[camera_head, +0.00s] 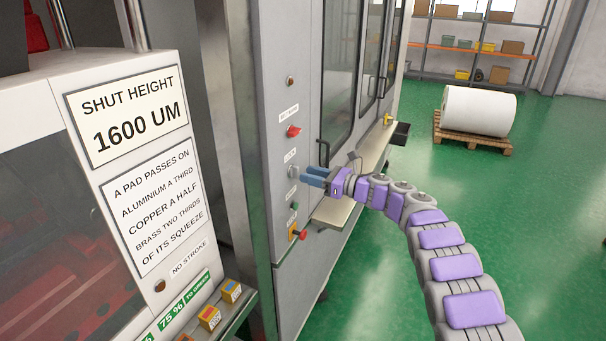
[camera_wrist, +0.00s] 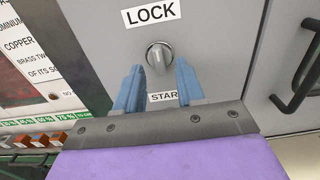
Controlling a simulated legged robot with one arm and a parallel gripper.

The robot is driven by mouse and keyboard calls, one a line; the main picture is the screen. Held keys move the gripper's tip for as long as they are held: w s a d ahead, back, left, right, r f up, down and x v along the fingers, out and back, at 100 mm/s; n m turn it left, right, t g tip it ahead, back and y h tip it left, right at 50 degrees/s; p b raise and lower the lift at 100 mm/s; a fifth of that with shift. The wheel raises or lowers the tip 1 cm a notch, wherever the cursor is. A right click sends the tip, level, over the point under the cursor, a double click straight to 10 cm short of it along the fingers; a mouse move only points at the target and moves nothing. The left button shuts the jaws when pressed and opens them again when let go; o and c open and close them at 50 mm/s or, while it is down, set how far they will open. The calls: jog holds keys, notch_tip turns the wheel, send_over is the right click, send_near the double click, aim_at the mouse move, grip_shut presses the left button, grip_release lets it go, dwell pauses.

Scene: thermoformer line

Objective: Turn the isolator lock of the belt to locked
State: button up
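The lock knob (camera_wrist: 160,56) is a round grey knob with a raised grip, on a grey panel under a white LOCK label (camera_wrist: 151,12) in the wrist view. In the head view the knob (camera_head: 293,172) sits on the cabinet front, below a red switch. My gripper (camera_wrist: 160,75) has two blue fingers, spread apart, with their tips just below and to either side of the knob. In the head view my gripper (camera_head: 306,175) reaches in from the right, its tips close to the knob. I cannot tell whether they touch it.
A red rotary switch (camera_head: 293,131) sits above the knob. A green button (camera_head: 291,206) and a red button on a yellow plate (camera_head: 297,234) sit below. A shelf (camera_head: 335,212) juts out under my gripper. A door handle (camera_wrist: 298,80) stands at the right.

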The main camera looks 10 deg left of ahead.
aim_at(295, 172)
jog(key=shift+x, duration=1.6)
jog(key=shift+c, duration=0.4)
grip_shut()
